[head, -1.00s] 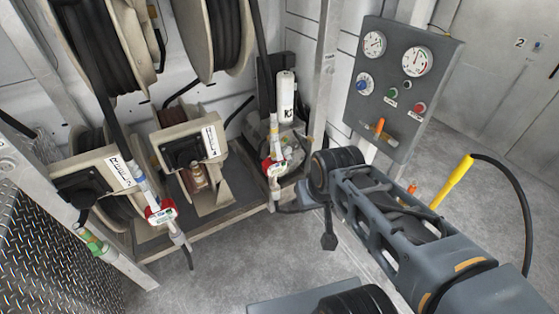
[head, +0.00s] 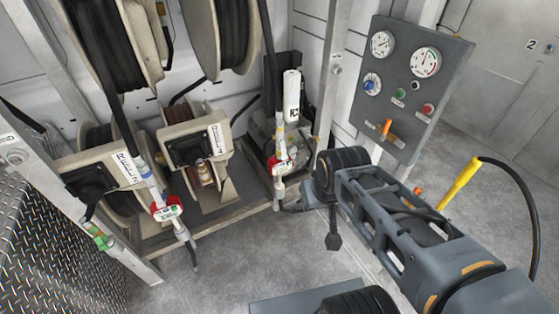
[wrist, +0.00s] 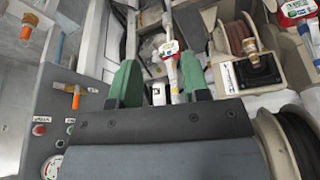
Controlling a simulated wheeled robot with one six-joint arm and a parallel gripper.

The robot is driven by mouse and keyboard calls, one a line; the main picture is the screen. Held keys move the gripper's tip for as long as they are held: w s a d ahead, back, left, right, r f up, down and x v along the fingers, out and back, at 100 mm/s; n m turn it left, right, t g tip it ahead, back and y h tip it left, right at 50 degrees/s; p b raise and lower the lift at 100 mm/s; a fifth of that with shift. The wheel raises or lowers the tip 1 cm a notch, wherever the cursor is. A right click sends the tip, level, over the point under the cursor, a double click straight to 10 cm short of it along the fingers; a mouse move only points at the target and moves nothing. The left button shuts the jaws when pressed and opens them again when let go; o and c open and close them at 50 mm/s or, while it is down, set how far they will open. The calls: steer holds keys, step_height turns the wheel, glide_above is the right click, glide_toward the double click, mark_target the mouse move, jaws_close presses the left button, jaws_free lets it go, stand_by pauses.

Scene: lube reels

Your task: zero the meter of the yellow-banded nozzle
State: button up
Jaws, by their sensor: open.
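Two hanging nozzles with red-and-white meters show in the head view. The left nozzle (head: 166,208) has a blue band above its meter. In the wrist view the right nozzle's meter (wrist: 169,49) is beyond the fingers, and another red meter (wrist: 297,10) is at the top right. My gripper (wrist: 160,85) is open, its green fingers apart with nothing held between them. Its fingers are not clear in the head view.
A grey gauge panel (head: 412,85) with dials, buttons and an orange handle stands right of the nozzles. Hose reels (head: 225,35) and a low frame (head: 205,228) are behind them. A yellow handle with a black hose (head: 458,183) is at right.

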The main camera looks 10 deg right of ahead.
jaws_close()
stand_by(1.6)
